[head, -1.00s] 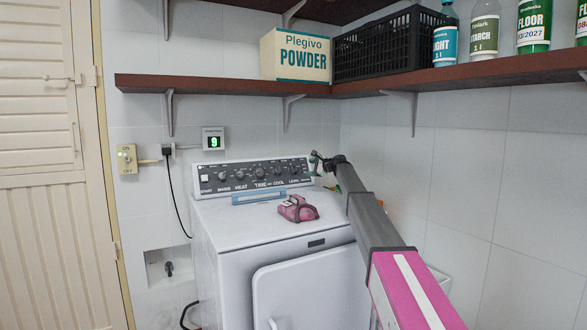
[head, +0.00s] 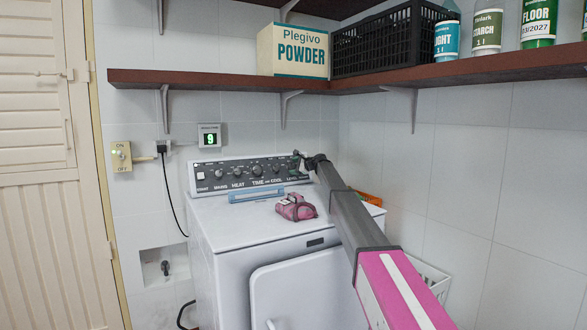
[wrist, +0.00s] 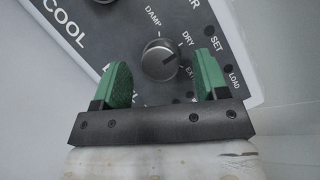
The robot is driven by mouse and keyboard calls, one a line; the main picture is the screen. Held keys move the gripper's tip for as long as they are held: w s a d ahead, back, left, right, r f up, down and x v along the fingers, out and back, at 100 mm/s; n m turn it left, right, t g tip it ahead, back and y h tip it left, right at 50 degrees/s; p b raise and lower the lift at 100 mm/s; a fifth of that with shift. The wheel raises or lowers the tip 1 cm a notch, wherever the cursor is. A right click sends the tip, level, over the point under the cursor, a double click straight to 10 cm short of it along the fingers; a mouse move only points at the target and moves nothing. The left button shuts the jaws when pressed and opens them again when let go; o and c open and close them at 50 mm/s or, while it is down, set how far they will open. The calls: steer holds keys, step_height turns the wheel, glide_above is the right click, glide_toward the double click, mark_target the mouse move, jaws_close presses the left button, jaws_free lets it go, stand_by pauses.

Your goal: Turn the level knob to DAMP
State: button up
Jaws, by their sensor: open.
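The level knob (wrist: 160,59) is a round metallic knob on the dark panel, with DAMP printed up and left of it, DRY up and right, and a partly hidden EXTRA label to the right. A pale mark on its face seems to point to the right, but I cannot tell exactly at which label. My gripper (wrist: 163,76) is open, its green-padded fingers on the left and right of the knob, with gaps showing. In the head view my gripper (head: 303,161) is at the right end of the control panel (head: 240,175) and covers the knob.
The white dryer (head: 262,228) carries a pink object (head: 296,208) and a blue bar (head: 256,195) on top. A wooden shelf (head: 220,80) with a powder box (head: 293,50) and black crate (head: 388,42) hangs above. The right wall is close to my arm.

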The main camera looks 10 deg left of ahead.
steer(key=shift+w+a+f, duration=0.1)
steer(key=shift+w+a, duration=0.15)
steer(key=shift+a, duration=0.1)
steer(key=c, duration=0.9)
steer(key=shift+n, duration=0.3)
steer(key=n+g+h, duration=0.1)
steer(key=n+g, duration=0.1)
steer(key=n, duration=0.3)
steer(key=n+h, duration=0.1)
steer(key=n, duration=0.1)
steer(key=n+g+h, duration=0.1)
steer(key=n, duration=0.2)
steer(key=shift+r+h, duration=0.2)
steer(key=shift+h, duration=0.1)
steer(key=shift+n, duration=0.4)
